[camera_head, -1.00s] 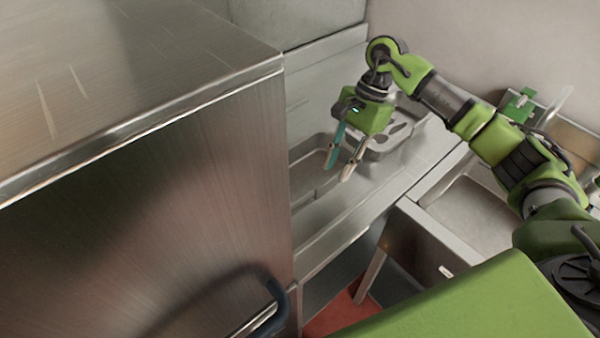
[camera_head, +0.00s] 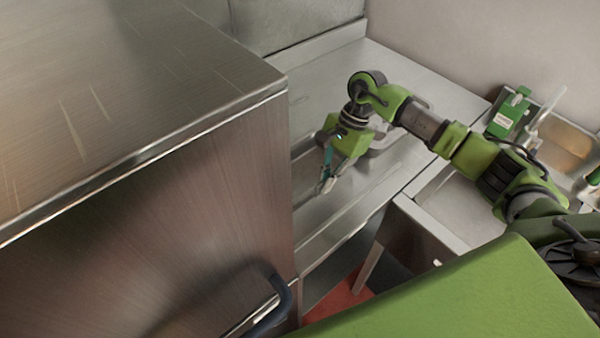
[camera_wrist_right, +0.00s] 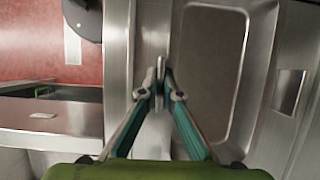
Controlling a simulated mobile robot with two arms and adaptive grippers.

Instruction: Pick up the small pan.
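The small pan (camera_wrist_right: 212,70) is a rectangular metal pan with rounded corners and a pale rim, right of centre in the right wrist view. In the head view its rim (camera_head: 306,150) shows in part on the counter, behind the cabinet's edge and my gripper. My right gripper (camera_head: 326,184) points down at the pan's near side. Its fingers are drawn together at the left rim in the right wrist view (camera_wrist_right: 160,88), with only a thin edge of metal at the tips. The pan looks level and low at the counter. My left gripper is not in view.
A tall steel cabinet (camera_head: 150,180) with a dark handle (camera_head: 270,305) fills the left. The steel counter (camera_head: 385,75) is bare behind my right arm. Red floor (camera_head: 338,303) shows below.

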